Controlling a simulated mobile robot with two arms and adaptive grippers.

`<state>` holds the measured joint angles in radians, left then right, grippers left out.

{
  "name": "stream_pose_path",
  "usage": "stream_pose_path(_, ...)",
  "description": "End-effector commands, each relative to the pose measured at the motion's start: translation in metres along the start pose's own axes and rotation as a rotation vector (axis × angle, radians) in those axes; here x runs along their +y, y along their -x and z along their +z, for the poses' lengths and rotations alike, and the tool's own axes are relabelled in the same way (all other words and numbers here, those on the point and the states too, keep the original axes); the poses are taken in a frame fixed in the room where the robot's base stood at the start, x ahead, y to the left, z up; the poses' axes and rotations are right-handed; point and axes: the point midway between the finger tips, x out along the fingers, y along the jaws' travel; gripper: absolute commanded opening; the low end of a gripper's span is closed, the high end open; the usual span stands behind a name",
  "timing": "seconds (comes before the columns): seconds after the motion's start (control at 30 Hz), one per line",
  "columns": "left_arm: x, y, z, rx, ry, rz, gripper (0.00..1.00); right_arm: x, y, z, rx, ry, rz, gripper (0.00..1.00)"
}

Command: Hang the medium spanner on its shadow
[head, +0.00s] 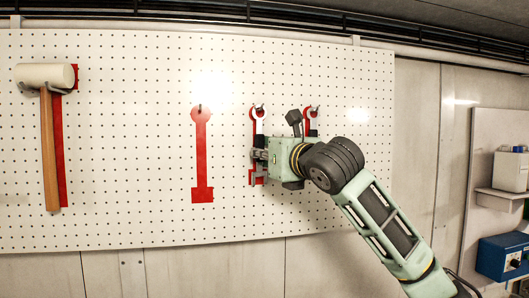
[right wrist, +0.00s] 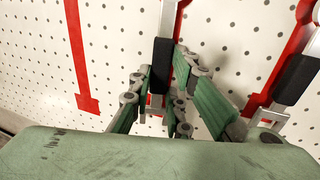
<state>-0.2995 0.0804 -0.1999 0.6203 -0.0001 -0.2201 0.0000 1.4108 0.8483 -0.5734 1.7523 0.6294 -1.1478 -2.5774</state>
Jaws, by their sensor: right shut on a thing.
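The medium spanner (head: 260,126) is upright at the pegboard, ring end at the top, in front of the middle red shadow (head: 252,128). Its ring overlaps the peg there; I cannot tell if the peg passes through. Red shows along its left side. My right gripper (head: 259,156) is shut on the spanner's lower part. In the right wrist view, the fingers (right wrist: 156,106) close around its black grip (right wrist: 162,66). Its lower end is partly hidden by the fingers. My left gripper is not in view.
A bare larger red shadow (head: 201,150) with a peg is to the left. A mallet (head: 50,140) hangs at far left. Another spanner (right wrist: 297,76) hangs close on the right, mostly hidden by my arm in the head view. A blue box (head: 503,257) stands far right.

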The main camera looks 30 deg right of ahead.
Motion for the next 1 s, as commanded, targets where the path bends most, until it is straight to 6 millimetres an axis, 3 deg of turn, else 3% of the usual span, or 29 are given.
stream_pose_path(0.33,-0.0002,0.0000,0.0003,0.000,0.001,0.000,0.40,0.0000,0.0003,0.0008,-0.001,0.000,0.000,0.00)
stream_pose_path(0.37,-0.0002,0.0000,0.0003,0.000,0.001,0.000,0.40,0.0000,0.0003,0.0008,-0.001,0.000,0.000,0.19)
stream_pose_path(0.6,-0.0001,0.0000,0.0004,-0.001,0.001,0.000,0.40,0.0001,0.0002,0.0005,-0.001,0.000,0.000,0.39)
stream_pose_path(1.0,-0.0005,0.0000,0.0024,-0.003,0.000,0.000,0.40,-0.0003,0.0086,0.0002,0.000,0.000,0.000,0.39)
